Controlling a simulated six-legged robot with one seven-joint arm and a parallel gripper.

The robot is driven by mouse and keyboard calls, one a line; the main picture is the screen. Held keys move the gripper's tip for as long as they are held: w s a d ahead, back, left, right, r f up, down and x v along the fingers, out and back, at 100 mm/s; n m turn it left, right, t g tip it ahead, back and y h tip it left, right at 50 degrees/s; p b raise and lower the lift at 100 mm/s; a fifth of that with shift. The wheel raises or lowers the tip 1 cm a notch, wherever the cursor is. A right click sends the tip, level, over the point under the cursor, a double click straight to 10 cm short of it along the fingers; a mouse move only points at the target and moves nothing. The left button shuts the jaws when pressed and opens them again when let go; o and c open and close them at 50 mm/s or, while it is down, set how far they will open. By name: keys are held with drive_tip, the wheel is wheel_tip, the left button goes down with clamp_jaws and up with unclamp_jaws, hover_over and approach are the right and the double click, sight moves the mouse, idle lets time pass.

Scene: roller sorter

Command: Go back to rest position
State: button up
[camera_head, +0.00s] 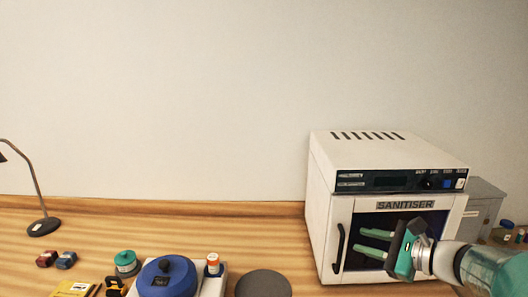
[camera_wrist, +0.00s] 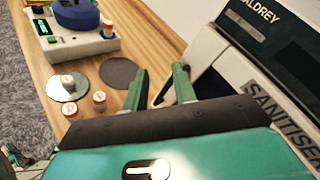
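My gripper (camera_head: 363,242) is at the right in the camera_head view, in front of the sanitiser (camera_head: 405,205). Its two green fingers point left and stand apart, with nothing visible between them. In the camera_wrist view the gripper (camera_wrist: 161,80) also shows its fingers spread, with wooden table and part of the sanitiser's front (camera_wrist: 225,70) behind them. I cannot tell whether the gripper touches the sanitiser. Its door looks shut, but my gripper hides part of it.
A lamp (camera_head: 42,227) is far left. Several small bottles stand near the table edge in the camera_wrist view.

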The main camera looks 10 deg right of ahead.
drive_tip(key=s+a+f+n+g+h, duration=0.1)
drive_tip(key=s+a+f+n+g, duration=0.1)
drive_tip(key=s+a+n+g, duration=0.3)
drive_tip(key=s+a+f+n+g+h, duration=0.1)
drive_tip(key=s+a+f+n, duration=0.2)
drive_tip(key=a, duration=0.4)
drive_tip(key=s+a+n+h, duration=0.1)
drive_tip(key=s+n+h, duration=0.6)
drive_tip(key=n, duration=0.6)
drive_tip(key=shift+s+a+n, duration=0.25)
drive_tip(key=shift+s+n, duration=0.05)
drive_tip(key=shift+s, duration=0.65)
drive_tip(key=shift+r, duration=0.1)
